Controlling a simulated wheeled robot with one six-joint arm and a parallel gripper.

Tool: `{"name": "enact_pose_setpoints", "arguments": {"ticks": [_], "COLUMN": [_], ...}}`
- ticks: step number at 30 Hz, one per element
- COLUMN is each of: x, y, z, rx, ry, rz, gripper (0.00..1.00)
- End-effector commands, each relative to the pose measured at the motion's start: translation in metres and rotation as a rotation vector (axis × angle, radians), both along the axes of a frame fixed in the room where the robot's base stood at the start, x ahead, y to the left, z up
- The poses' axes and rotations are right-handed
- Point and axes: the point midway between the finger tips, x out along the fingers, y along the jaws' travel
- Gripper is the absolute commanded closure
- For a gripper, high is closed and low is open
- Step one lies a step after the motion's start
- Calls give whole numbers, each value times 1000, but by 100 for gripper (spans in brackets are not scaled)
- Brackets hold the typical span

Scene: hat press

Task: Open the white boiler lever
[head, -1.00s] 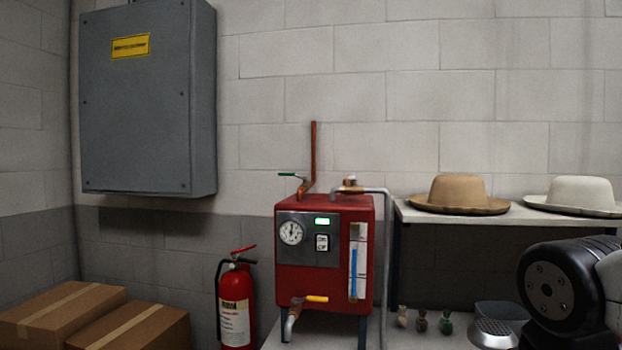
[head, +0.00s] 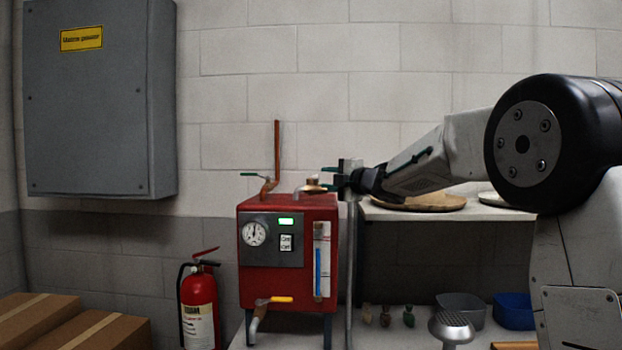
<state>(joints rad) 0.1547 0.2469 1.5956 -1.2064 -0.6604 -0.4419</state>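The red boiler (head: 287,255) stands on the bench in the middle of the head view. A copper valve fitting (head: 312,184) sits on its top right, joined to a grey pipe. A white lever cannot be made out clearly; it may be at this fitting, partly hidden by my gripper. My gripper (head: 327,178) is at the boiler's top right, pointing left, with its two dark green fingertips apart, just right of the fitting. Contact cannot be told. A green lever (head: 250,174) is on the top left valve and a yellow lever (head: 281,299) is at the lower front.
A vertical copper pipe (head: 277,150) rises behind the boiler. The grey pipe (head: 350,270) runs down its right side. A shelf (head: 378,212) with hats is behind my arm. A fire extinguisher (head: 199,308) stands left. Small bottles (head: 385,317) and bowls are on the bench at right.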

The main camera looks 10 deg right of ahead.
Motion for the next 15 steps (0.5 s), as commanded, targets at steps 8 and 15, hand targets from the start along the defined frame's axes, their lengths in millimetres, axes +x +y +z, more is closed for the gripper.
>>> {"name": "enact_pose_setpoints", "arguments": {"ticks": [8, 15], "x": [31, 62], "y": [17, 33], "z": [-2, -2], "rx": [-11, -8], "ry": [-5, -5], "rz": [19, 18], "gripper": [69, 69]}}
